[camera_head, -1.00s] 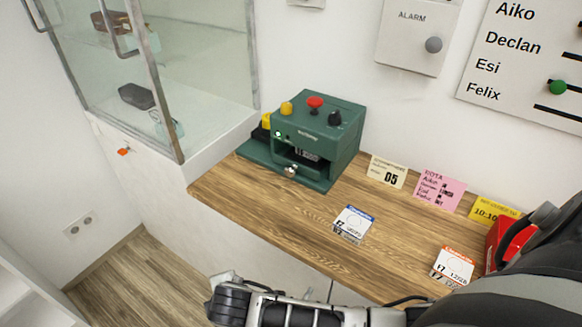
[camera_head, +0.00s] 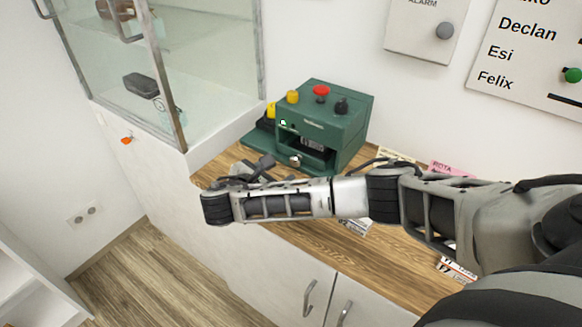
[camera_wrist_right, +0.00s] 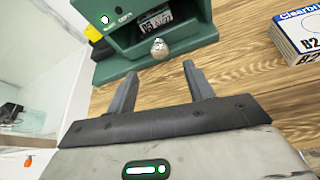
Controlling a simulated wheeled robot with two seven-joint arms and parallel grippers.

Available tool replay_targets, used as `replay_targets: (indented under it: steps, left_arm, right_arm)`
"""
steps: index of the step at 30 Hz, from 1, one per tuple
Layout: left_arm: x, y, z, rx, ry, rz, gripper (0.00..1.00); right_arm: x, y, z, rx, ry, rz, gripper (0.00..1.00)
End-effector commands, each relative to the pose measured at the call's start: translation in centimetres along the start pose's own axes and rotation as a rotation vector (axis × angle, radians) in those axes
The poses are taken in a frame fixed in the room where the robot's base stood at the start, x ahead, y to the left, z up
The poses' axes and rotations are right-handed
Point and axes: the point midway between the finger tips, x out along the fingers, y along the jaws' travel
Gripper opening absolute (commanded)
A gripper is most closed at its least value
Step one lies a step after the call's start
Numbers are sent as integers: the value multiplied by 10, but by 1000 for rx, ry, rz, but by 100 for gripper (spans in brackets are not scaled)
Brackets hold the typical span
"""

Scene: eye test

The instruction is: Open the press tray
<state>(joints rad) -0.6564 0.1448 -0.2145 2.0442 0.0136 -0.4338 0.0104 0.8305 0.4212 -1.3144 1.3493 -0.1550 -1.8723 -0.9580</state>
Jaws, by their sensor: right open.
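The green press (camera_head: 325,125) stands on the wooden counter against the wall, with yellow, red and black controls on top. Its tray front with a round silver knob (camera_head: 295,160) is at the low front opening. In the right wrist view the knob (camera_wrist_right: 158,48) sits on the green front, below a dark opening with a printed label inside. My right gripper (camera_head: 256,168) is at the front left of the press, partly hidden by its own wrist. In the right wrist view the right gripper (camera_wrist_right: 161,72) is open and empty, its fingertips short of the knob. My left gripper is out of view.
A blue-and-white box (camera_wrist_right: 300,35) lies on the counter (camera_head: 300,233) right of the gripper; my arm mostly covers it in the head view. A glass cabinet (camera_head: 215,60) stands left of the press. An alarm panel (camera_head: 420,35) hangs on the wall.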

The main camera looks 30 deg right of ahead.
Motion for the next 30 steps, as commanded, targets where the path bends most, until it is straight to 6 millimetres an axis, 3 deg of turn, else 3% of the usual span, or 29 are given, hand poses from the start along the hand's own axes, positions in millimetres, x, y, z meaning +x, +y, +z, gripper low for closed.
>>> replay_targets:
  steps: [6, 12, 24, 25, 30]
  left_arm:
    - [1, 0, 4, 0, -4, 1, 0]
    - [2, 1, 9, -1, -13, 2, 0]
    - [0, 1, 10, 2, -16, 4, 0]
    - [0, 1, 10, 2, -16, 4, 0]
    - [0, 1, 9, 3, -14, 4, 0]
  right_arm:
    - [46, 0, 0, 2, -2, -1, 52]
    - [73, 0, 0, 0, 0, -1, 52]
    - [81, 0, 0, 1, 2, 1, 52]
    - [81, 0, 0, 1, 2, 1, 50]
    - [81, 0, 0, 1, 2, 1, 2]
